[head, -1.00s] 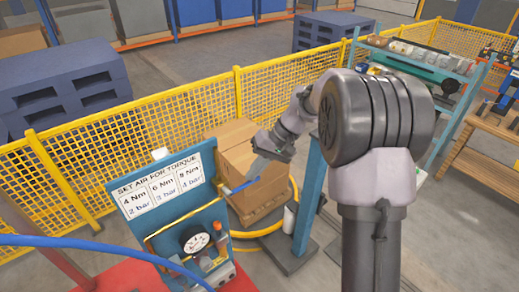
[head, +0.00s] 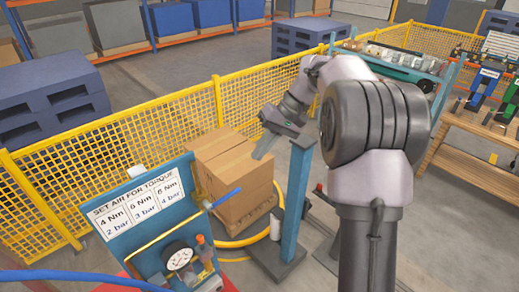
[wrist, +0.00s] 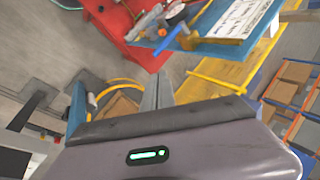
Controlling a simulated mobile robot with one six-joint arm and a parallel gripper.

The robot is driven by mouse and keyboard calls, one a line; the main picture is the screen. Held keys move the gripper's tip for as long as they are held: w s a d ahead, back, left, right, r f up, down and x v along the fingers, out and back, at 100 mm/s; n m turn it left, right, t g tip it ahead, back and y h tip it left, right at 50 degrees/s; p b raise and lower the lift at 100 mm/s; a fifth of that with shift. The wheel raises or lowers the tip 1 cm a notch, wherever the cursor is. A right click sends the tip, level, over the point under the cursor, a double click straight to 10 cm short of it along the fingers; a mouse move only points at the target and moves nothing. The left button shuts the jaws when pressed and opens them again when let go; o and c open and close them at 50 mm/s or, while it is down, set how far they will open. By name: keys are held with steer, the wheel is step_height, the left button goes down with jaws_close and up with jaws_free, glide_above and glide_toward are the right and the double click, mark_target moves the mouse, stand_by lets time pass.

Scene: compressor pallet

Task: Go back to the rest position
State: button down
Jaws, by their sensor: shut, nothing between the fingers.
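My gripper (head: 262,150) hangs at the end of my bent arm, in front of the cardboard boxes (head: 232,178) in the head view. In the wrist view its fingers (wrist: 158,92) lie together, with nothing between them. The teal air station (head: 160,235) with its torque sign (head: 135,207) and gauge (head: 178,257) stands left of the gripper, apart from it. It also shows at the top of the wrist view (wrist: 210,45), upside down.
A teal post (head: 295,200) stands close right of the gripper. A yellow mesh fence (head: 120,145) runs behind the boxes. A shelf with parts (head: 400,62) and a wooden bench (head: 470,150) stand at the right. Grey floor lies between.

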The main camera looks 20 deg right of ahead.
steer(key=shift+f, duration=0.1)
steer(key=s+a+f+m+t+h+b, duration=0.1)
steer(key=s+a+f+b, duration=0.2)
steer(key=s+f+b, duration=0.6)
steer(key=s+a+f+m+t+h+b, duration=0.1)
steer(key=s+a+f+b, duration=0.3)
steer(key=s+f+b, duration=0.6)
steer(key=s+a+f+m+t+h+b, duration=0.1)
steer(key=s+f+b, duration=0.8)
steer(key=f+b, duration=0.9)
steer(key=a+t+h+b, duration=0.1)
steer(key=a+b, duration=0.1)
steer(key=b, duration=0.1)
steer(key=shift+s+a+m+t, duration=0.3)
steer(key=shift+a, duration=0.1)
